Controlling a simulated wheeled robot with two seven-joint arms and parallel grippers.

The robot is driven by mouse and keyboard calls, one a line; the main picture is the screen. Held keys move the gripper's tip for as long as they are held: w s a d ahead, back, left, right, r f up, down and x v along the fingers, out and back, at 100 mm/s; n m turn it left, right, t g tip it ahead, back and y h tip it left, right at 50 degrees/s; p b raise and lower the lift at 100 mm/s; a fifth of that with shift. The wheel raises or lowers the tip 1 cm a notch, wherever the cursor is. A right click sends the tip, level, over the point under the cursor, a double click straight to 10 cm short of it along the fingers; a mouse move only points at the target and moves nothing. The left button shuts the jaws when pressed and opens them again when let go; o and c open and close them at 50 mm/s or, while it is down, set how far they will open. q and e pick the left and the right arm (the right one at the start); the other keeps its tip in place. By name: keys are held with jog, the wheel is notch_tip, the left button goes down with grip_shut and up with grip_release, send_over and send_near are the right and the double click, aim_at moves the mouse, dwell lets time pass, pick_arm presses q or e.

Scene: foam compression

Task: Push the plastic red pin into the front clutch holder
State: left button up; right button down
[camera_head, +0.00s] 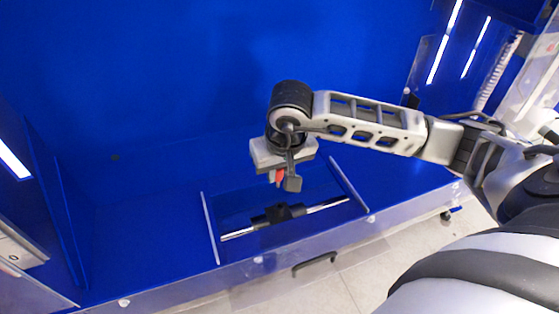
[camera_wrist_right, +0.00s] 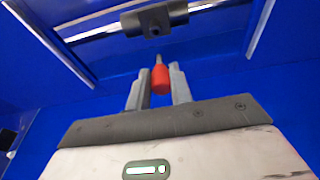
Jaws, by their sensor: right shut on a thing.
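The red pin (camera_wrist_right: 160,78) is between the two fingers of my right gripper (camera_wrist_right: 159,84), which is shut on it. Its grey tip points toward the black clutch holder (camera_wrist_right: 155,18), which sits on a silver bar. In the head view, my right gripper (camera_head: 279,180) hangs just behind the holder (camera_head: 278,212), and a bit of the red pin (camera_head: 279,175) shows below the wrist. The pin looks apart from the holder in the wrist view. My left gripper is not in view.
The silver bar (camera_head: 325,206) runs between two pale side rails, left (camera_head: 211,230) and right (camera_head: 348,184). A clear front panel with a dark handle (camera_head: 314,263) edges the blue box. The blue floor to the left is free.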

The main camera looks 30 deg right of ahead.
jog(key=shift+d+f, duration=0.1)
jog(key=shift+d, duration=0.1)
jog(key=shift+f+b, duration=0.3)
jog(key=shift+f, duration=0.1)
notch_tip(320, 180, down, 4)
jog(key=shift+f+b, duration=0.1)
jog(key=shift+b, duration=1.15)
jog(key=shift+f+b, duration=0.25)
jog(key=shift+b, duration=0.15)
jog(key=shift+f+b, duration=0.25)
jog(key=shift+b, duration=0.05)
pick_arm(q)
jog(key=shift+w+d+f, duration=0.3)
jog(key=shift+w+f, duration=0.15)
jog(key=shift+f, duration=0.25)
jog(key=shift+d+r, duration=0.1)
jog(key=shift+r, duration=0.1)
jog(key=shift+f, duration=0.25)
pick_arm(e)
jog(key=shift+a+f, duration=0.1)
